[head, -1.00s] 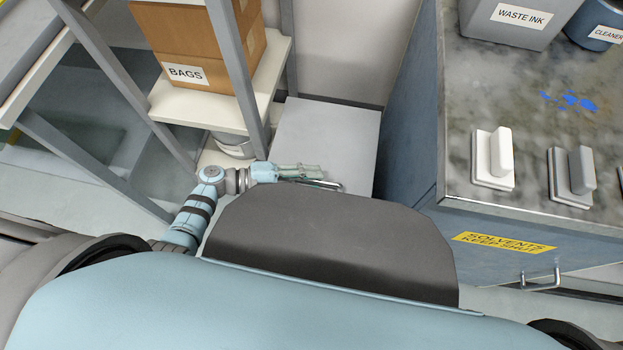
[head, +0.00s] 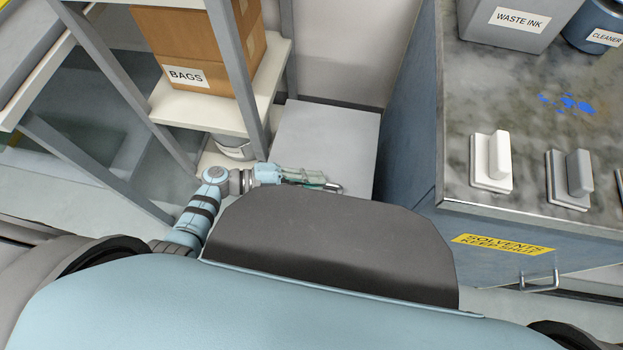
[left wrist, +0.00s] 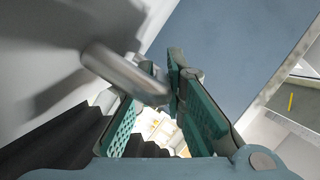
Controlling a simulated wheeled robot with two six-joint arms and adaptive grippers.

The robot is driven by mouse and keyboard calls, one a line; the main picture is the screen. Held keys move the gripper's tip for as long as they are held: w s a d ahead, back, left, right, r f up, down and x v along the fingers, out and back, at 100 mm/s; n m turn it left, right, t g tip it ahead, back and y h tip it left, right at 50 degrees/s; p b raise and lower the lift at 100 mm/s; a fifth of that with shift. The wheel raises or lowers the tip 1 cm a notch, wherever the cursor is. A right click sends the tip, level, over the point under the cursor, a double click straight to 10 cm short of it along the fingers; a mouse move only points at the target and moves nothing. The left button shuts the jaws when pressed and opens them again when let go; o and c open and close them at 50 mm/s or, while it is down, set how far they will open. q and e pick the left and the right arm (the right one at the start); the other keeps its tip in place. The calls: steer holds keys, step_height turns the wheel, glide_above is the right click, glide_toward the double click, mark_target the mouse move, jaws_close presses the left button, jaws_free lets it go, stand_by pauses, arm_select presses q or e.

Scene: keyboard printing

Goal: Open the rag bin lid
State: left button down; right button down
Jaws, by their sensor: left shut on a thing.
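The rag bin's flat pale grey lid (head: 328,135) shows in the head view between the shelf rack and the blue cabinet. It looks down; its near part is hidden behind my own body. A shiny metal bar handle (head: 333,188) shows at its near side. My left gripper (head: 312,180) reaches in from the left and is shut on this handle. In the left wrist view the bar handle (left wrist: 125,75) runs in from the upper left to between the green-padded fingers (left wrist: 170,98). My right gripper is not in view.
The shelf rack (head: 228,70) with a cardboard bags box (head: 190,45) stands close on the left of the bin.

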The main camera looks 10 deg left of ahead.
arm_select(q)
steer(key=w+r+n+g+p, duration=0.2)
steer(key=w+r+p, duration=0.5)
steer(key=r+p, duration=0.5)
steer(key=shift+w+r+n+y, duration=0.15)
steer(key=shift+r+n+y, duration=0.15)
steer(key=shift+r+n, duration=0.85)
steer(key=shift+r+m, duration=0.25)
steer(key=c, duration=1.7)
jaws_free()
steer(key=shift+o, duration=0.2)
steer(key=v, duration=1.2)
